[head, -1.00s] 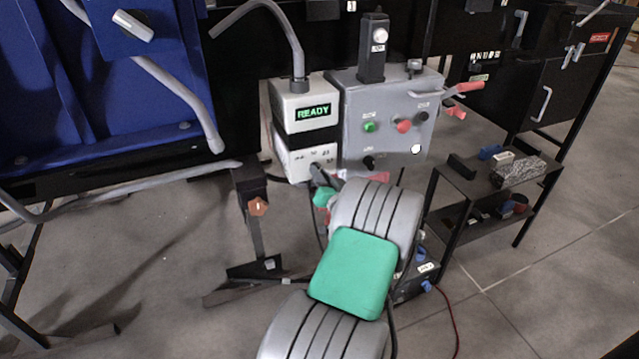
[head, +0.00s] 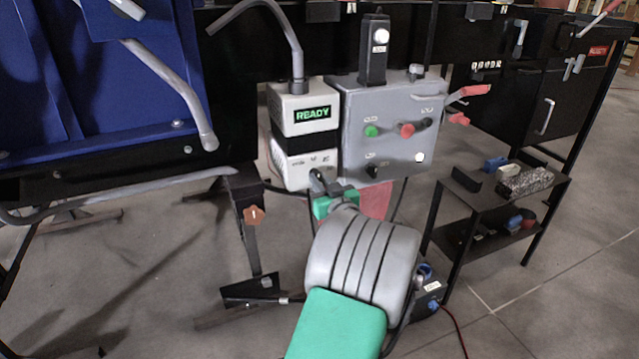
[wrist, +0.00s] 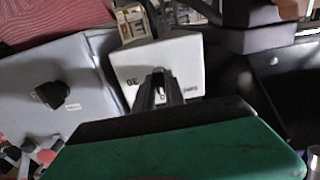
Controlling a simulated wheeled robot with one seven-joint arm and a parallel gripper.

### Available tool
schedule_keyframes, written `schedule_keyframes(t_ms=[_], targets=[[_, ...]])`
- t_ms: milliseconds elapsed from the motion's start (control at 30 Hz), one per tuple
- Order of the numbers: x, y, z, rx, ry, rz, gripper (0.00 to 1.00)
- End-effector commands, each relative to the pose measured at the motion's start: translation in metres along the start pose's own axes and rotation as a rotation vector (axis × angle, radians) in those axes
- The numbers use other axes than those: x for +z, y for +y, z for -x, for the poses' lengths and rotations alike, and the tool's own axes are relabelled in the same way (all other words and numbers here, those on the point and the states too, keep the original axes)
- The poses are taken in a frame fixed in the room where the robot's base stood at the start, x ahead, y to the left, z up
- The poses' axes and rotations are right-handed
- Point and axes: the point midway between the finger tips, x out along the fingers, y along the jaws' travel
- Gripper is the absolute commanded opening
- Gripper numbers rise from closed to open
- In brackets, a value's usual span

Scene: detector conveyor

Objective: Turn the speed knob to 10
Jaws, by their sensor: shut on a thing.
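The white lower unit (head: 300,172) with printed scale marks hangs under the white display box (head: 303,112), whose green text reads READY. My gripper (head: 318,180) is at the lower right front of this unit. In the wrist view the dark fingers of my gripper (wrist: 160,90) close together in front of the white face (wrist: 185,62), with small printed numbers on both sides. They are shut on the speed knob, which they almost wholly hide. I cannot read its setting.
A grey control box (head: 390,100) stands close on the right, with a green button (head: 371,131), a red button (head: 407,130) and a black knob (head: 375,173). A black shelf (head: 470,190) stands at the right. Floor is open at the lower left.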

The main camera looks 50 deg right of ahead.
Motion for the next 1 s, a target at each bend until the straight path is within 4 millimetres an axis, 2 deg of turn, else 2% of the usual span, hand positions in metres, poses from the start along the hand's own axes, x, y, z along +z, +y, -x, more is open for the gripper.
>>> schedule_keyframes(t_ms=[200,233,467,767,867,1000], targets=[[0.001,0.0,0.0,0.0,-0.003,0.0,0.0],[0.001,0.0,0.0,0.0,-0.003,0.0,0.17],[0.001,0.0,0.0,0.0,-0.001,0.0,0.36],[0.0,0.001,0.004,0.001,-0.001,-0.002,0.36],[-0.001,0.002,0.019,0.004,0.0,-0.001,0.36],[-0.001,0.002,0.049,0.006,-0.001,-0.001,0.36]])
